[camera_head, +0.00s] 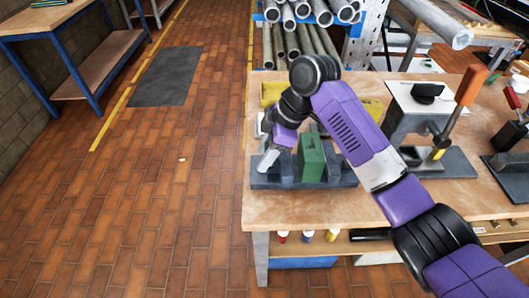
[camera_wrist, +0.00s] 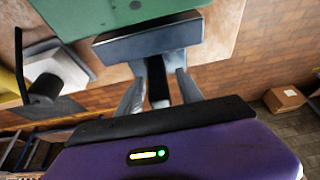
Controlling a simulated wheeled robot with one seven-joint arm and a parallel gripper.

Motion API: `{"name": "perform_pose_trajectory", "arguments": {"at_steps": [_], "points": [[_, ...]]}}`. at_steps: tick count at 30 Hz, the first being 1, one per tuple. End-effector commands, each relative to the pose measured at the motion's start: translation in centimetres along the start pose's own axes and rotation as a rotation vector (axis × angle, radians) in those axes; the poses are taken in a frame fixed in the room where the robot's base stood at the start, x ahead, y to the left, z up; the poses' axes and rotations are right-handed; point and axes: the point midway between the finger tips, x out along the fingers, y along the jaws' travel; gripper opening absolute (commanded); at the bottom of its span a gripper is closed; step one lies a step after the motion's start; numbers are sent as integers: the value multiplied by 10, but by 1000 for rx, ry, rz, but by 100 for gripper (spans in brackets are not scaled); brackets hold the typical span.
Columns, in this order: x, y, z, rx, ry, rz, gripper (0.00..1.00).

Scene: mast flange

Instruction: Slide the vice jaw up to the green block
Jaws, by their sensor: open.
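The green block (camera_head: 311,158) stands upright in the grey vice (camera_head: 262,181) near the front left of the workbench. In the wrist view the block (camera_wrist: 105,14) fills the top left, with the grey vice jaw (camera_wrist: 150,42) just below it. Whether jaw and block touch is unclear. My gripper (camera_head: 268,160) is over the left end of the vice, left of the block. In the wrist view my gripper (camera_wrist: 159,74) is open, its fingers on either side of a dark bar running from the jaw. Finger contact with the bar or jaw cannot be told.
A grey tool stand with an orange-handled lever (camera_head: 467,88) is right on the workbench (camera_head: 225,205). Metal pipes (camera_head: 300,38) lie on a rack behind. A dark knobbed part (camera_wrist: 42,88) shows left in the wrist view. The floor left of the bench is open.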

Motion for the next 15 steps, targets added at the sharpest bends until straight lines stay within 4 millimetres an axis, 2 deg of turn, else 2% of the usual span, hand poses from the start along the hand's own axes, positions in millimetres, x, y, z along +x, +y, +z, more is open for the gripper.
{"name": "perform_pose_trajectory", "arguments": {"at_steps": [3, 9, 10, 15], "points": [[0, 0, 0, 0, 0, 0, 42], [0, 0, 0, 0, 0, 0, 2], [0, 0, 0, 0, 0, 0, 0], [-3, 0, 4, 1, 0, -1, 0]]}}
